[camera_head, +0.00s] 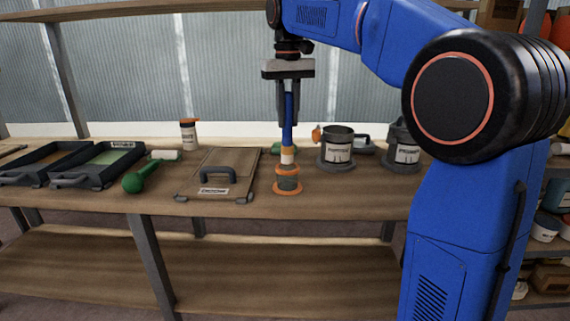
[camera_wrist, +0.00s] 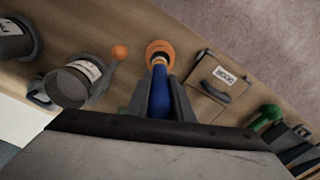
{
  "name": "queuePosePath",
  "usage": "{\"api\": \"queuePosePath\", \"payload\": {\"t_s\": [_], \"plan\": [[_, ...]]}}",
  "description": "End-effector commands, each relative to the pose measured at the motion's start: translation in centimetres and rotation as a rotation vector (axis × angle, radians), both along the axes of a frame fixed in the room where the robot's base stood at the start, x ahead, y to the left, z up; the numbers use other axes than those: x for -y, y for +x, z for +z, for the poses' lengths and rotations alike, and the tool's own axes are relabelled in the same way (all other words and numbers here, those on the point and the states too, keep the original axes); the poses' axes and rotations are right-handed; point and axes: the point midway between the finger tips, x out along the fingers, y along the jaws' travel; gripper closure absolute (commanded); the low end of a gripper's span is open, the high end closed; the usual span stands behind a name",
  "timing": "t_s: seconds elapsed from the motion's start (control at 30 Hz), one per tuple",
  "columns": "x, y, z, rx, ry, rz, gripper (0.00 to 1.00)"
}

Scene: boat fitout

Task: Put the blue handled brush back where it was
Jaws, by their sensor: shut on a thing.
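The blue handled brush (camera_head: 288,118) stands upright in the jaws of my gripper (camera_head: 288,88). My gripper is shut on its blue handle, which also shows in the wrist view (camera_wrist: 160,97). The brush's lower end is at a small grey holder with orange rings (camera_head: 288,184) near the bench's front edge. The holder's orange rim shows around the brush in the wrist view (camera_wrist: 159,50). I cannot tell how deep the brush sits in it.
A wooden case with a dark handle (camera_head: 218,176) lies left of the holder. A green-handled tool (camera_head: 140,179) and black trays (camera_head: 98,168) lie further left. Labelled grey pots (camera_head: 337,147) stand to the right on the bench (camera_head: 345,183). A white orange-capped bottle (camera_head: 188,135) stands behind.

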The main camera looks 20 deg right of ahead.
Motion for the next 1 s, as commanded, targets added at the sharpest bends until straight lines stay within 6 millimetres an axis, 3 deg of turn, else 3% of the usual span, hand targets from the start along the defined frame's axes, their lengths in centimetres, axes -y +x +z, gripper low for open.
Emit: {"api": "queuePosePath", "payload": {"t_s": [0.2, 0.47, 0.7, 1.0], "plan": [[0.0, -0.1, -3.4, -0.001, 0.0, 0.0, 1.0], [0.0, -0.1, -5.1, -0.001, 0.0, 0.0, 1.0], [0.0, -0.1, -8.1, -0.002, 0.0, 0.0, 1.0], [0.0, 0.0, -8.4, 0.0, 0.0, 0.0, 1.0]]}}
